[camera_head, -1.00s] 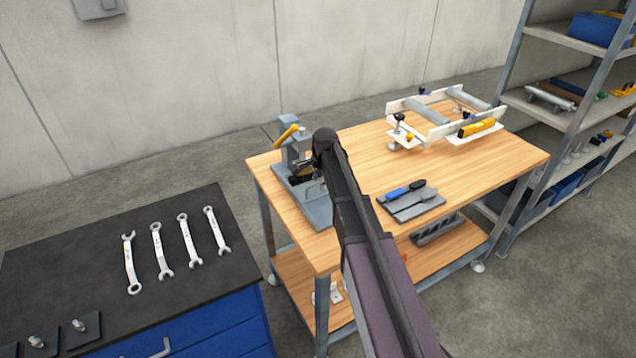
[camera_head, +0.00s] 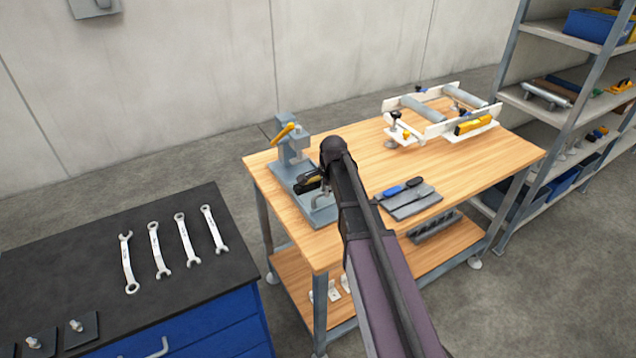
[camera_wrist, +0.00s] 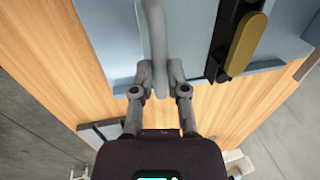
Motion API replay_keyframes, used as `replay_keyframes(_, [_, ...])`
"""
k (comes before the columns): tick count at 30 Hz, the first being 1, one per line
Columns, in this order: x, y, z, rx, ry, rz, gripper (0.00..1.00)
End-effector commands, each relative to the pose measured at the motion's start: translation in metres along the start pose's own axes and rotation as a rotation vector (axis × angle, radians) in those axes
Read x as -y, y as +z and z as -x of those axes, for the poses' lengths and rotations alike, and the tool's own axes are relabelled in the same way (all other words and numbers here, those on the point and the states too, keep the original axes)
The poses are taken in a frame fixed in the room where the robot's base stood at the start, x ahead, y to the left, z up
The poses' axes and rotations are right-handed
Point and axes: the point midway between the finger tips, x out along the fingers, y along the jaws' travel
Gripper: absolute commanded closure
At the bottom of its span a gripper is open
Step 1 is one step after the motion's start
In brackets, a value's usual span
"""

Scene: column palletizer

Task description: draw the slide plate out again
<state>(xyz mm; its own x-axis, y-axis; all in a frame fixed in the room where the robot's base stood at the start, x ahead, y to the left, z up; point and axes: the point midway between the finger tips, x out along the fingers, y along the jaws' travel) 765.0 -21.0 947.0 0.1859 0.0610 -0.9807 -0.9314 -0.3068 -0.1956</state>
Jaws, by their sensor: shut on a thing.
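A grey press fixture (camera_head: 290,150) with a yellow lever (camera_head: 284,133) stands at the left end of the wooden table. A bent grey handle (camera_wrist: 153,30) rises in front of the pale blue-grey plate surface (camera_wrist: 110,35) in the wrist view. My gripper (camera_wrist: 160,75) is shut on this handle, one finger on each side. The handle also shows in the head view (camera_head: 322,199), over the front part of the grey base. My arm hides the fingers there. Which edge belongs to the slide plate and which to the base is hard to tell.
A black part with a yellow-brown end (camera_wrist: 243,45) lies close right of my fingers. A grey mat (camera_head: 410,200) with a blue-handled tool is right of my arm. A white roller frame (camera_head: 440,110) stands farther back. A dark bench (camera_head: 80,240) with several wrenches is left.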

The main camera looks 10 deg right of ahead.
Motion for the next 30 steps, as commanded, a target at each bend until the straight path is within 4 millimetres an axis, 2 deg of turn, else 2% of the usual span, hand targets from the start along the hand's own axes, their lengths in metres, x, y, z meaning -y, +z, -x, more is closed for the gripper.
replay_keyframes(1, [-0.015,0.002,0.003,0.001,0.001,-0.001,1.0])
replay_keyframes(3, [-0.029,0.002,0.005,0.001,0.001,-0.001,1.0])
replay_keyframes(7, [-0.046,0.001,0.009,0.001,0.001,-0.001,1.0])
replay_keyframes(19, [-0.05,0.001,0.01,0.001,0.001,0.0,1.0])
replay_keyframes(20, [-0.05,0.001,0.01,0.001,0.0,0.0,0.71])
replay_keyframes(22, [-0.05,0.001,0.01,0.001,0.0,0.0,0.51])
replay_keyframes(23, [-0.05,0.001,0.01,0.001,0.0,0.0,0.47])
replay_keyframes(30, [-0.05,0.0,0.01,0.0,0.0,0.0,0.47])
